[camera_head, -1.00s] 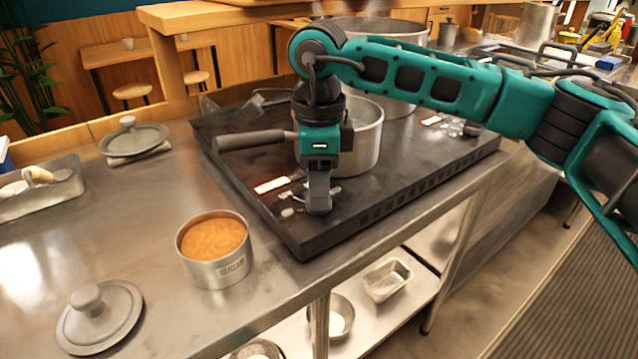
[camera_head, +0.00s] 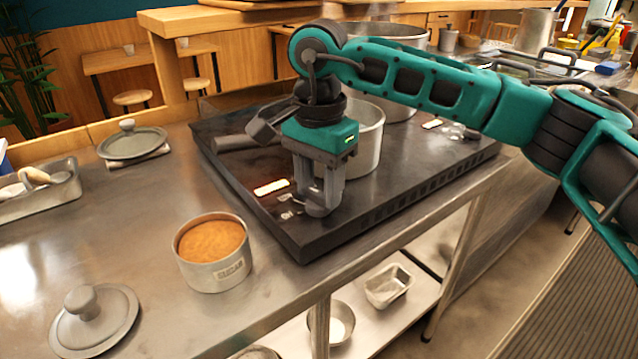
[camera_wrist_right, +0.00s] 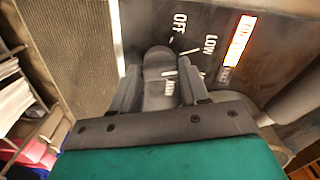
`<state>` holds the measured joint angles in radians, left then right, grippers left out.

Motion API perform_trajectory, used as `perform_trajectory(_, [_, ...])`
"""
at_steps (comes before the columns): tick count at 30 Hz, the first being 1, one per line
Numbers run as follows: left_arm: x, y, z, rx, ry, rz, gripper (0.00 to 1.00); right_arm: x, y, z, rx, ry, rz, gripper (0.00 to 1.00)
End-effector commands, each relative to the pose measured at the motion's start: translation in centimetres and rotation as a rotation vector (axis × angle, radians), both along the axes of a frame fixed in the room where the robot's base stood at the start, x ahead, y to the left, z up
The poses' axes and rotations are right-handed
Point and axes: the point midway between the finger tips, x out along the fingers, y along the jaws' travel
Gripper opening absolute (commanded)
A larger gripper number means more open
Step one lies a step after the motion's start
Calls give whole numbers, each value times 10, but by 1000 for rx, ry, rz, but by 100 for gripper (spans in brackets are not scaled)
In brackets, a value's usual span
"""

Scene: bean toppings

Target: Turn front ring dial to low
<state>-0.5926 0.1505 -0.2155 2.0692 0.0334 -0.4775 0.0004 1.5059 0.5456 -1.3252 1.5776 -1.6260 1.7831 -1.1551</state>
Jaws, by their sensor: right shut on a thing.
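The front ring dial (camera_wrist_right: 158,64) is a dark, rounded knob on the black cooktop (camera_head: 240,170), at its near corner. The labels OFF (camera_wrist_right: 180,22) and LOW (camera_wrist_right: 210,44) lie just past it in the right wrist view, with white tick marks. Which mark the dial points to is hard to tell. My right gripper (camera_wrist_right: 158,88) points down and is shut on the dial, one finger on each side. In the head view the right gripper (camera_head: 318,205) largely hides the dial. My left gripper is not in view.
A lit indicator (camera_head: 271,187) glows beside the dial. A saucepan (camera_head: 365,140) stands on the cooktop behind my gripper, its handle (camera_head: 232,142) pointing left. A filled round tin (camera_head: 213,275) and a lid (camera_head: 95,320) lie on the counter at front left.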

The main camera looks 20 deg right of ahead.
Motion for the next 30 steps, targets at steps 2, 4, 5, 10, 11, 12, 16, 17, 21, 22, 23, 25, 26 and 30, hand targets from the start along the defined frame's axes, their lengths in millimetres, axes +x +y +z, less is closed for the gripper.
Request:
perform_trajectory(2, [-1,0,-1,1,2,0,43,1,0,1,2,-3,39,14])
perform_trajectory(4, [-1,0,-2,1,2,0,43,1,0,1,2,-3,69,14])
perform_trajectory(5, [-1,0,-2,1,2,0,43,1,0,1,2,-3,80,14])
perform_trajectory(10, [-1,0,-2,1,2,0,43,1,0,1,2,-3,122,14])
perform_trajectory(11, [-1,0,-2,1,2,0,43,1,0,1,2,-3,126,14])
perform_trajectory(12, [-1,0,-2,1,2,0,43,1,0,1,2,-3,131,14])
perform_trajectory(16, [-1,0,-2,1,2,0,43,0,0,1,2,-3,139,14])
perform_trajectory(17, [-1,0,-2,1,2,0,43,0,0,1,2,-3,139,14])
perform_trajectory(21, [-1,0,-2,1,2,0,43,0,0,1,2,-3,139,14])
perform_trajectory(22, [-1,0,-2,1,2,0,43,0,0,1,2,-3,139,14])
perform_trajectory(23, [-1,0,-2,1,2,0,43,0,0,1,2,-3,139,14])
perform_trajectory(25, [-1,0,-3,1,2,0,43,0,0,1,2,-3,138,14])
perform_trajectory(26, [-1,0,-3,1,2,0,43,0,0,1,2,-3,138,46])
perform_trajectory(30, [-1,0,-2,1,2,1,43,0,0,1,2,-2,138,60])
